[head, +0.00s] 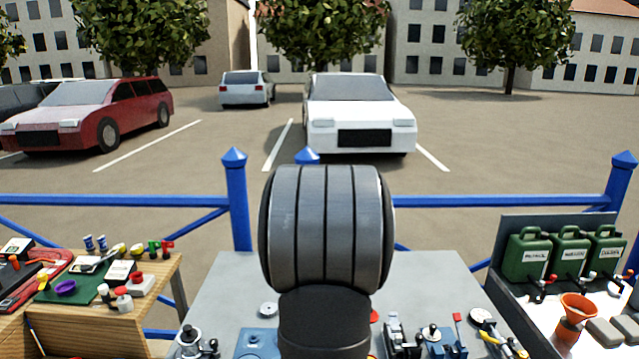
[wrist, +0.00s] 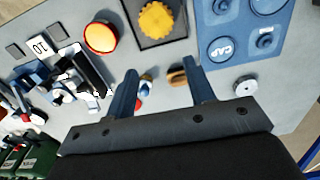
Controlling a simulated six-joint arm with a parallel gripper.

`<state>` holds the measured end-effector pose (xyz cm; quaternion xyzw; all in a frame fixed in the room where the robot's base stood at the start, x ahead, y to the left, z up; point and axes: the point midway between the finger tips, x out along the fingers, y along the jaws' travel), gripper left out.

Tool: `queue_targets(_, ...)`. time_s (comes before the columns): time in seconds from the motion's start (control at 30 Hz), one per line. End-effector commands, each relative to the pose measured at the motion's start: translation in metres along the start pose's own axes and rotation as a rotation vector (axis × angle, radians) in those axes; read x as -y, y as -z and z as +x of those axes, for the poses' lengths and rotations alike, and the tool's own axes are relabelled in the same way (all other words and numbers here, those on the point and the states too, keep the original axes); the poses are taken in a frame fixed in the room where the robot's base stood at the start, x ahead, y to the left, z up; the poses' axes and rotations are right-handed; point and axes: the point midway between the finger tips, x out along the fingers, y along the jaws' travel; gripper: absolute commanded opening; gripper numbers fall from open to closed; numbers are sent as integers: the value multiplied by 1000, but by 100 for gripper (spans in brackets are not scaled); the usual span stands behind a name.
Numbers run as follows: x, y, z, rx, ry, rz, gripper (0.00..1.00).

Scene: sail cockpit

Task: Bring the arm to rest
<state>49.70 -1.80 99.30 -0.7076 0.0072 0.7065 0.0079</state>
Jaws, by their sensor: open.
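My gripper (wrist: 158,68) shows in the wrist view with its two blue-grey fingers spread apart. It is open, and I see nothing held between them. It points at the grey panel (wrist: 205,98). In the head view my dark arm stands upright in the middle and hides much of the panel (head: 225,290). My fingers do not show there.
The wrist view shows a red dome (wrist: 100,37), a yellow knob (wrist: 160,20) and a blue plate (wrist: 222,45). In the head view, a cluttered wooden bench (head: 60,325) stands left, green canisters (head: 527,255) and an orange funnel (head: 577,308) right, and a blue railing (head: 110,200) behind.

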Motion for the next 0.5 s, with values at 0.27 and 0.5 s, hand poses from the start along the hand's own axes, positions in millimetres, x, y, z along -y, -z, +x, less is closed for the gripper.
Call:
queue_targets(0.27, 16, -6, 20, 4, -1, 44, 49)
queue_targets(0.5, 16, -5, 28, 1, -1, 43, 49)
